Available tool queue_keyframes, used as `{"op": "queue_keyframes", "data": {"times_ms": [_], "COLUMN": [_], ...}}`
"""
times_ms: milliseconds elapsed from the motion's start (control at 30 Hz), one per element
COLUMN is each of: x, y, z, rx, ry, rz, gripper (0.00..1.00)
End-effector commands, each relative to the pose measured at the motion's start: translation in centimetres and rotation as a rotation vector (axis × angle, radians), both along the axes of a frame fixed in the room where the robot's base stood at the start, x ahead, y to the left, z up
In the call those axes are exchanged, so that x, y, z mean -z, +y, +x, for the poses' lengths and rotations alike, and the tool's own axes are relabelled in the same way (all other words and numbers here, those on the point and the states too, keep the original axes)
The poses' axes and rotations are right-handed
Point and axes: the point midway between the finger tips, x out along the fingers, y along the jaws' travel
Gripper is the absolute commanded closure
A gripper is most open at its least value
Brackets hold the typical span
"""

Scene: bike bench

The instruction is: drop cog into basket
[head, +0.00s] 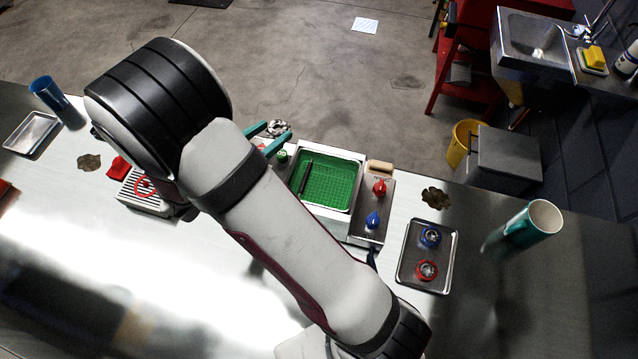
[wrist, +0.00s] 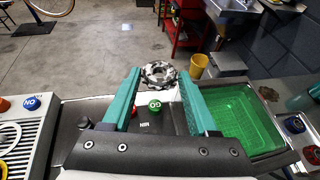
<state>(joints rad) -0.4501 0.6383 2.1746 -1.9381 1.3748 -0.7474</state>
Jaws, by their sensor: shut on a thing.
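The cog is a small ring mottled in black, white and grey (head: 281,128). My gripper (head: 270,132) has teal fingers shut on it, and it sits at the fingertips in the wrist view (wrist: 160,75). The basket is a green mesh tray (head: 328,183) set in a metal tank. It also shows in the wrist view (wrist: 243,130), to the right of my fingers. The cog is held up beyond the tank's upper left corner in the head view, not over the basket. My arm hides part of the bench left of the tank.
Right of the tank are a red knob (head: 379,187), a blue knob (head: 373,220) and a metal tray (head: 441,277) with a blue and a red ring. A teal cup (head: 527,226) stands further right. A green button (wrist: 155,106) is below the cog.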

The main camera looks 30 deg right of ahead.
Motion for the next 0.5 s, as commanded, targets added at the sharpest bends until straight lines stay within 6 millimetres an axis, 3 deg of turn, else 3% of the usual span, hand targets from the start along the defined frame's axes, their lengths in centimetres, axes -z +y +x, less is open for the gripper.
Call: {"op": "queue_keyframes", "data": {"times_ms": [100,200,333,500], "x": [-0.6,-1.1,-1.6,0.0], "y": [-2.9,-4.6,-5.6,-5.8], "z": [-5.7,-9.4,-11.9,-12.4], "rx": [0.153,0.252,0.317,0.329], "ry": [0.000,0.000,-0.001,0.004], "rz": [-0.001,0.000,0.000,-0.003], "gripper": [0.99,0.99,0.99,0.99]}}
